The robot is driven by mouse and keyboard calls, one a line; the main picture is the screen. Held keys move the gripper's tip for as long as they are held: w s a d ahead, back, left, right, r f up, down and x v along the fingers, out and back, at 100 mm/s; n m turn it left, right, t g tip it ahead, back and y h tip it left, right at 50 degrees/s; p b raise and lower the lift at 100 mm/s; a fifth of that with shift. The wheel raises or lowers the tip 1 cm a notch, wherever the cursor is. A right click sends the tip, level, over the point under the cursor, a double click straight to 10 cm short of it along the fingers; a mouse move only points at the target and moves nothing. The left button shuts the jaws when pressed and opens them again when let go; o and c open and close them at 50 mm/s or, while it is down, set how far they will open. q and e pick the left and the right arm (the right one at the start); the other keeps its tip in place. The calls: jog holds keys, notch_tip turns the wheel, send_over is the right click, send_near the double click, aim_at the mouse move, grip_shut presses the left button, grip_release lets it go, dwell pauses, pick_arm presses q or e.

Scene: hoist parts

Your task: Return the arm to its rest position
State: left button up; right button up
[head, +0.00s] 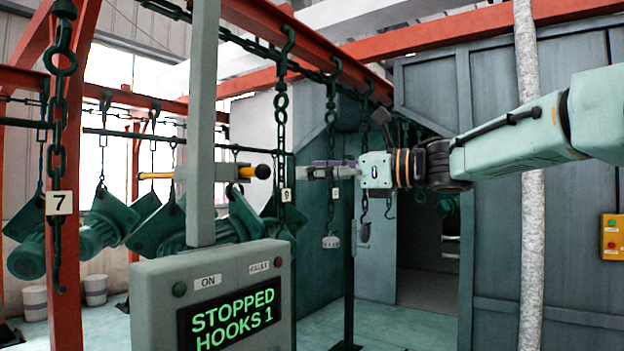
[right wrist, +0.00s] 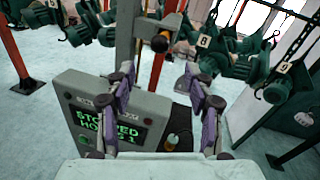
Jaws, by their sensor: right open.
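My right arm (head: 520,140) reaches in from the right in the head view, stretched level. Its gripper (head: 318,172) points left, toward the post of the grey control box. In the right wrist view the gripper (right wrist: 166,92) has its two purple-grey fingers spread apart with nothing between them. A bar with a yellow end (head: 156,175) and a black knob (head: 262,172) crosses the post; the knob also shows in the right wrist view (right wrist: 160,43), beyond the fingers. A gap shows between knob and fingers in the head view. My left gripper is in neither view.
The control box (head: 150,290) reads "STOPPED HOOKS 1". Chains and hooks (head: 282,95) hang from an overhead rail, with green motors (head: 105,225) below. A red post (head: 68,200) stands left, a pale pipe (head: 530,260) right. A yellow button box (head: 612,237) is at the right edge.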

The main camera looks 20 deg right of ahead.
notch_tip(320, 180, down, 45)
jog(key=s+n+t+h+b, duration=0.1)
jog(key=n+h+b, duration=0.7)
jog(key=n, duration=2.6)
jog(key=s+d+f+m+g+h+b, duration=0.1)
jog(key=s+f+m+g+b, duration=0.15)
jog(key=s+f, duration=0.5)
jog(key=s+d+f+m+g+h+b, duration=0.1)
jog(key=s+f+m+h, duration=0.3)
jog(key=f, duration=0.7)
jog(key=s+d+f+m+g+y+b, duration=0.1)
jog(key=s+f+m+g, duration=0.1)
jog(key=s+f, duration=0.6)
jog(key=s+f+m+g+b, duration=0.1)
jog(key=s+f+g+b, duration=0.2)
jog(key=s+f, duration=0.6)
jog(key=s+f+m+g+h+b, duration=0.1)
jog(key=s+f+g+b, duration=0.3)
jog(key=s+f, duration=0.6)
jog(key=s+d, duration=0.1)
jog(key=s, duration=0.5)
jog(key=shift+f+h+b, duration=0.2)
jog(key=shift+h+b, duration=0.1)
jog(key=shift+b, duration=0.1)
